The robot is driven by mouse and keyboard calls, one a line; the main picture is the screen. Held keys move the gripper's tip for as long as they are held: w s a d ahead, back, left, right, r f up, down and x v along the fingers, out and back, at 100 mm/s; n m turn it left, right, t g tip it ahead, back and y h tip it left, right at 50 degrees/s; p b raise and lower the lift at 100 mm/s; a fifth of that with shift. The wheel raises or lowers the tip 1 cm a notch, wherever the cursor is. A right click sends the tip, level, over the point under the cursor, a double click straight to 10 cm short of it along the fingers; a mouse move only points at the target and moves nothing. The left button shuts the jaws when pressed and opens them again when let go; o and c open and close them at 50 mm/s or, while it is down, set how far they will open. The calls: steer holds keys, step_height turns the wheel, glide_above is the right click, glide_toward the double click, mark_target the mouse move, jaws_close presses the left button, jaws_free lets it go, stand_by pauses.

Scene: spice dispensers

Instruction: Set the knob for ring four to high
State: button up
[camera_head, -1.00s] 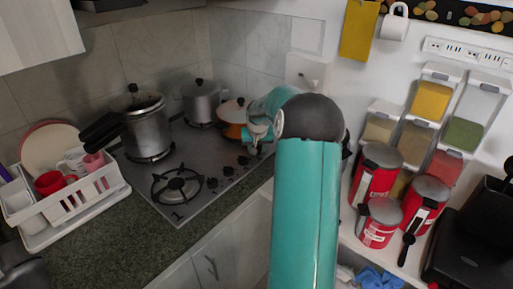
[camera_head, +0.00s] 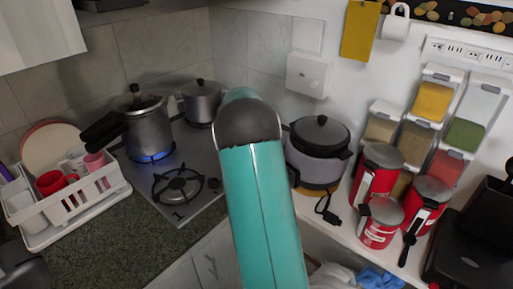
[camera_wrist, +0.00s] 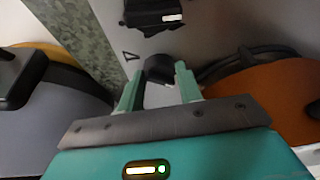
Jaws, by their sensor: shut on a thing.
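My gripper (camera_wrist: 157,82) is shut on a small black knob (camera_wrist: 160,67) on the grey cooktop (camera_wrist: 205,25) in the wrist view. The fingers stand on either side of the knob. Another black knob (camera_wrist: 155,12) with a pale mark lies beyond. In the head view, my arm hides my gripper and most of the knobs; one knob (camera_head: 212,183) shows near the front burner (camera_head: 178,186), which is marked 1. A blue flame (camera_head: 155,158) burns under the pressure cooker (camera_head: 148,128).
An orange pan (camera_wrist: 265,95) is close to my gripper on the right in the wrist view. A grey pot (camera_head: 200,103) stands at the back of the cooktop. A rice cooker (camera_head: 314,165) stands right of my arm, and a dish rack (camera_head: 75,200) stands at left.

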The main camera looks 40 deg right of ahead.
steer(key=shift+w+m+g, duration=0.2)
steer(key=shift+m+g, duration=0.3)
steer(key=shift+m, duration=0.7)
steer(key=o, duration=1)
steer(key=v, duration=1.3)
steer(key=shift+a+r, duration=0.2)
steer(key=shift+r, duration=0.1)
steer(key=shift+s, duration=0.2)
